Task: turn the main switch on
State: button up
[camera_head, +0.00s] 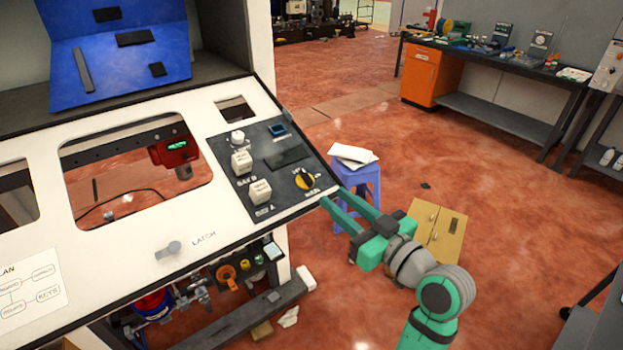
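The main switch is probably the round rotary knob (306,179), black and yellow with a label under it, at the lower right of the dark control panel (262,193). The panel is set in the white sloping front of the machine. My gripper (333,204) has two green fingers, spread apart with nothing seen between them. The fingertips are just right of and below the knob, near the machine's right edge, and appear apart from the knob. The knob's label is too small to read surely.
White blocks labelled BAY A (259,193) and BAY B (242,162) sit on the panel. A latch knob (174,247) is at the lower front. A blue stool (358,180) with papers stands behind my gripper. A workbench (480,60) is far right. Red floor between is mostly clear.

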aim_at(307, 175)
jog(key=x, duration=1)
grip_shut()
